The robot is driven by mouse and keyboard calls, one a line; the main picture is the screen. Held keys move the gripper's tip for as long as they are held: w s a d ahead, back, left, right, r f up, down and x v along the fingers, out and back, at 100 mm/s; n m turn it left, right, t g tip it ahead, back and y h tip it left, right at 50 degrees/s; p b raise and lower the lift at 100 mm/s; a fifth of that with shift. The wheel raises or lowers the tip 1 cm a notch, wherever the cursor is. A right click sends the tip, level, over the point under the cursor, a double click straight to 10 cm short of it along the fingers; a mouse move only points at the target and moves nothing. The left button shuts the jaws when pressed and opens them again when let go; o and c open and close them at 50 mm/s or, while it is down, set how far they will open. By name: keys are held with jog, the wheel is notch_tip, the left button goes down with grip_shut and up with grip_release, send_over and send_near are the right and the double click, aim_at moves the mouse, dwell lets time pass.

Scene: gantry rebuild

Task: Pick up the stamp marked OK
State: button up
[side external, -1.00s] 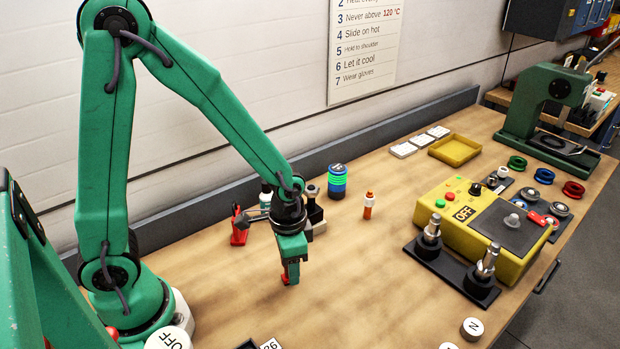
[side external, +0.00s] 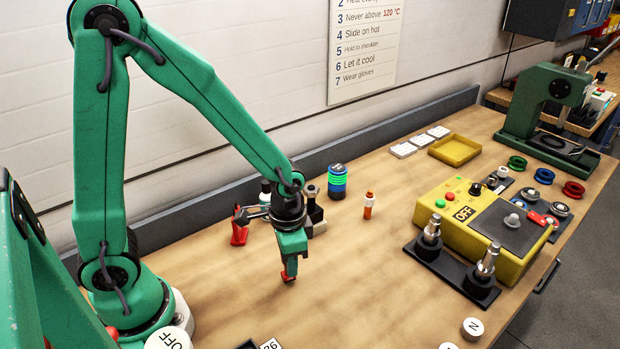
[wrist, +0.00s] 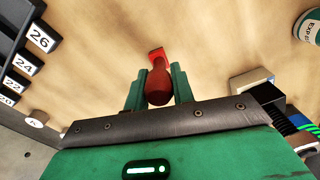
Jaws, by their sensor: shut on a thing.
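A red stamp with a rounded, darker red handle (wrist: 158,88) is between the two green jaws of my gripper (wrist: 159,92) in the wrist view. The jaws are shut on its handle. Its bright red foot (wrist: 157,54) shows beyond them. In the side view my gripper (side external: 291,263) points down over the wooden bench, and the red foot (side external: 288,277) shows below the jaws. I cannot tell whether a small gap separates it from the bench. No OK mark is readable on it in either view.
A red object (side external: 240,234) and a dark stand (side external: 315,216) are behind my gripper. An orange and white bottle (side external: 369,205) stands to the right. Bench between is clear. Numbered black blocks (wrist: 40,38) lie at the wrist view's left.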

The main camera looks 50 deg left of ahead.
jog(key=shift+r, duration=1.7)
jog(key=s+d+r, duration=0.6)
jog(key=s+d, duration=0.1)
jog(key=d, duration=0.1)
jog(key=shift+s+d+r, duration=0.35)
